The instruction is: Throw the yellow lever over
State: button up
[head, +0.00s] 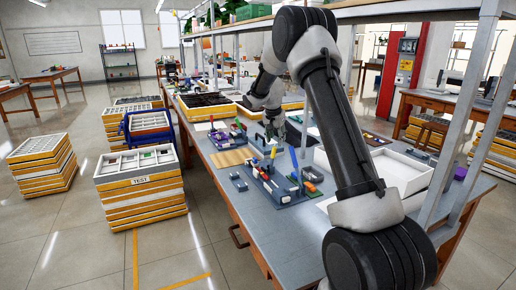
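I cannot pick out a yellow lever for certain; the parts on the bench are small in this view. A blue fixture plate (290,197) lies on the grey workbench (262,222), with an upright blue lever (294,160) and small red, white and orange parts on it. More small fixtures with purple, green and red parts (228,135) stand farther back. My gripper (273,128) hangs over the bench behind the blue plate, below my wrist. Its fingers are too small and dark to tell open from shut, and I see no object clearly in it.
A tan ribbed mat (231,157) lies near the left bench edge. A white tray (400,170) is at the right, partly behind my arm. Shelf posts (462,110) rise at the right. Stacked crates (140,185) stand on the floor at the left. The near bench top is clear.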

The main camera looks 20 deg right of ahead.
aim_at(274, 148)
jog(key=w+f, duration=0.2)
jog(key=shift+w+a+f, duration=0.1)
jog(key=shift+w+f, duration=0.05)
jog(key=shift+w, duration=0.15)
jog(key=x, duration=0.7)
jog(key=shift+f, duration=0.15)
jog(key=shift+c, duration=0.2)
grip_shut()
